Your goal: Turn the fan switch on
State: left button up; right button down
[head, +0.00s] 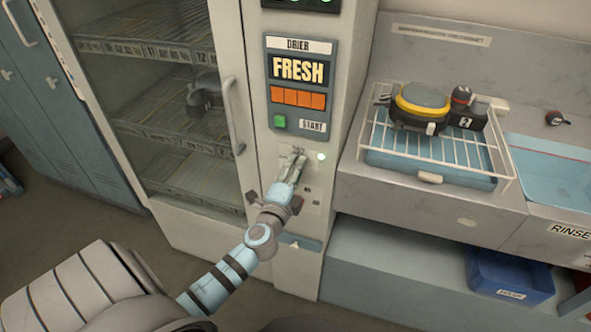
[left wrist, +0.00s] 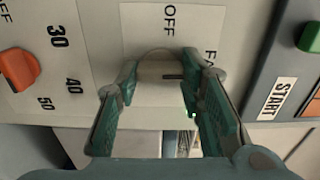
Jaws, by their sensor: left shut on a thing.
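The fan switch (left wrist: 158,66) is a small beige knob on a pale panel, seen in the left wrist view below the OFF label (left wrist: 170,18). The FAN label (left wrist: 210,58) is partly hidden by a finger. My left gripper (left wrist: 163,68) is shut on the knob, one finger on each side. A short dark mark shows on the knob; I cannot tell which setting it points to. In the head view my left gripper (head: 293,165) reaches the drier panel below the START label, and its fingers hide the knob. My right gripper is not in view.
A green START button (head: 280,121) and orange display (head: 298,97) sit above the gripper. A red timer knob (left wrist: 18,68) is beside it in the wrist view. A glass cabinet door with a handle (head: 233,115) stands left; a counter with a wire rack (head: 430,155) stands right.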

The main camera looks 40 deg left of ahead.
pick_arm(q)
jog(key=shift+m, duration=0.3)
jog(key=shift+f, duration=0.1)
jog(key=o, duration=1.2)
jog(key=shift+c, duration=0.2)
jog(key=v, duration=1.2)
jog(key=shift+d, duration=0.1)
